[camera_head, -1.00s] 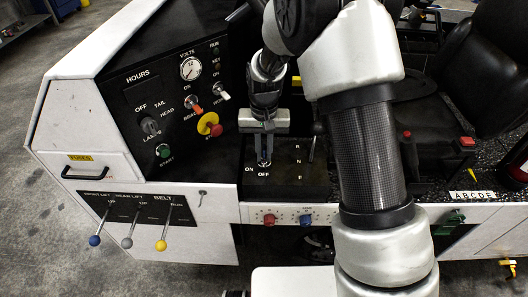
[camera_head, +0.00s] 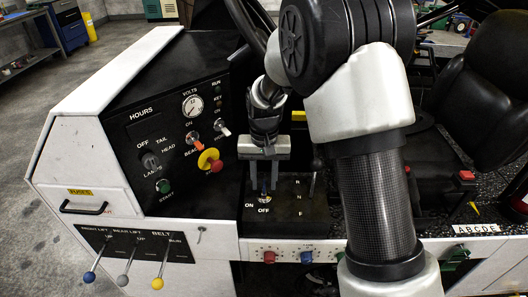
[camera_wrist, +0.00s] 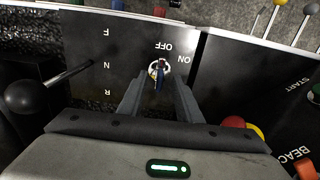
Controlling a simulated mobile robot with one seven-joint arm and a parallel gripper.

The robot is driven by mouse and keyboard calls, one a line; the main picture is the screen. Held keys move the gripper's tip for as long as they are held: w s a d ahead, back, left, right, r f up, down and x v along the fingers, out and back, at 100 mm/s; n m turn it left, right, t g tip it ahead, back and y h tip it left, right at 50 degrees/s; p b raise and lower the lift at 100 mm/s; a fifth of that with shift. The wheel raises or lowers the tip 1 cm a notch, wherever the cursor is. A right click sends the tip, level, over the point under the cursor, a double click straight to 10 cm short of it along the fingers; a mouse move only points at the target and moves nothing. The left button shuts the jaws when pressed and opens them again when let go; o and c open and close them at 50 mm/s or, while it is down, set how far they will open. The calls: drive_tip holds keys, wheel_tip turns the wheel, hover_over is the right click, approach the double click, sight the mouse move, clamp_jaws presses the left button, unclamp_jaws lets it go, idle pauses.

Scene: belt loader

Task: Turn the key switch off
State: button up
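The key switch (camera_head: 264,197) is on the black panel, by the ON and OFF labels. In the wrist view, the key switch (camera_wrist: 159,71) shows a light round collar with a small key in it. My gripper (camera_head: 263,186) points down over it. The key's exact angle is too small to tell for sure.
A black-knobbed lever (camera_wrist: 27,97) by the R, N, F marks stands beside the switch. The red-and-yellow stop button (camera_head: 210,161) is left of my gripper. Red (camera_head: 269,257) and blue (camera_head: 306,257) knobs sit on the front face below. Three ball-ended levers (camera_head: 123,281) stand at lower left.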

wheel_tip(320, 180, up, 14)
drive_tip(key=shift+p, duration=0.4)
